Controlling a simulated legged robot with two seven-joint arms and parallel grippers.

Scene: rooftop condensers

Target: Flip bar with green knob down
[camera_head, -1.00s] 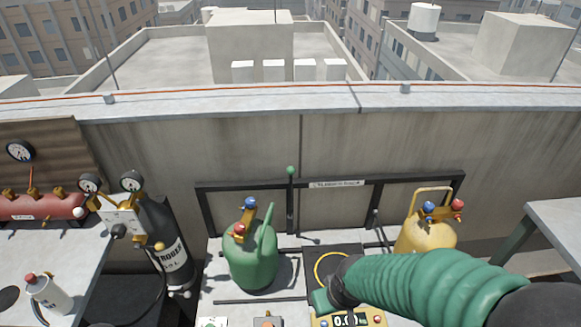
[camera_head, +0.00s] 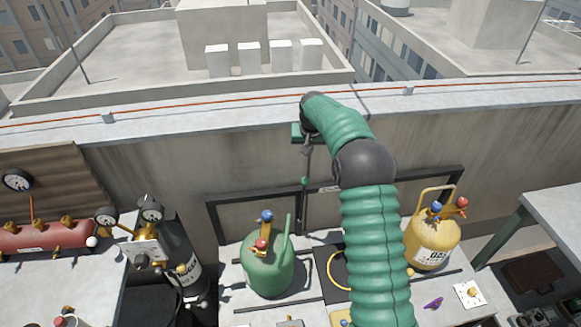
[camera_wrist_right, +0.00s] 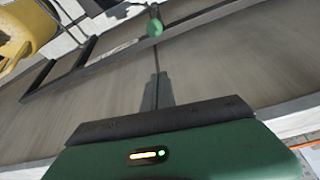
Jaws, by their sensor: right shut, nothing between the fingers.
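The green knob (camera_head: 305,181) tops a thin dark bar (camera_head: 303,212) that stands upright at the black frame along the parapet wall. My right arm reaches up from the bottom of the head view. Its gripper (camera_head: 307,160) is shut and empty, pointing down just above the knob, with a visible gap. In the right wrist view the knob (camera_wrist_right: 155,27) is near the top centre, ahead of the narrow grey fingers (camera_wrist_right: 164,92). The lower bar is mostly out of that view. My left gripper is not in view.
A green cylinder (camera_head: 267,272) stands left of the bar, and a yellow cylinder (camera_head: 432,245) stands to the right. A dark cylinder with gauges (camera_head: 180,245) is farther left. The concrete wall (camera_head: 240,155) rises behind the frame.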

